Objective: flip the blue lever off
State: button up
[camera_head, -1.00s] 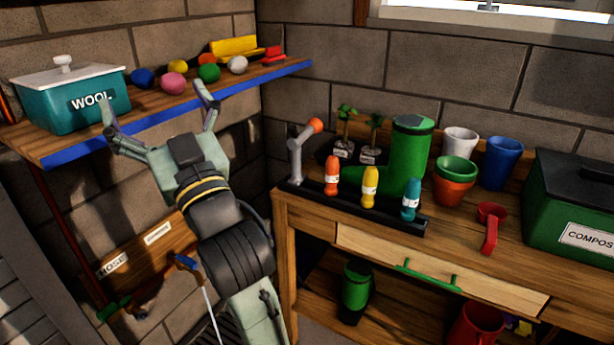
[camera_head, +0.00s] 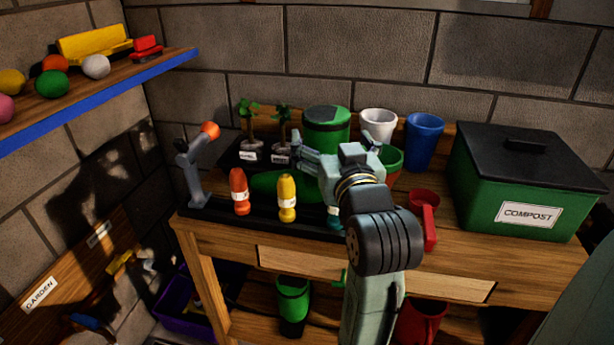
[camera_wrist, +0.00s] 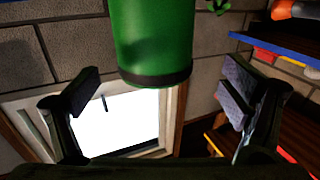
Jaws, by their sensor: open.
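What looks like the blue lever (camera_head: 88,322) shows at the lower left of the head view, on a dim pipe below the GARDEN label (camera_head: 40,293). It is partly in shadow and cut near the picture edge, so its exact turn is hard to tell. My gripper (camera_head: 337,143) is far to its right, above the workbench by the green canister (camera_head: 325,130). In the wrist view my gripper (camera_wrist: 165,95) has its fingers wide apart with nothing held. The canister (camera_wrist: 152,40) shows upside down beyond them. The lever is not in the wrist view.
A yellow lever (camera_head: 120,262) is beside the blue one. A blue-edged shelf (camera_head: 150,72) juts out above them. The workbench (camera_head: 500,262) holds bottles, pots and a compost bin (camera_head: 500,190). A purple crate (camera_head: 190,320) stands low by the bench.

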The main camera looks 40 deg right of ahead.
aim_at(328, 134)
jog(key=x, duration=0.3)
jog(key=w+d+p, duration=0.1)
jog(key=w+d+r+p, duration=0.1)
jog(key=w, duration=0.1)
jog(key=shift+w+d, duration=0.2)
jog(key=shift+d, duration=0.1)
jog(key=shift+w+d+f, duration=0.1)
jog(key=shift+w+d, duration=0.1)
jog(key=shift+w, duration=0.3)
jog(key=shift+c, duration=0.4)
jog(key=c, duration=2)
notch_tip(328, 134, up, 18)
jog(key=shift+r+b, duration=0.1)
jog(key=shift+b, duration=0.45)
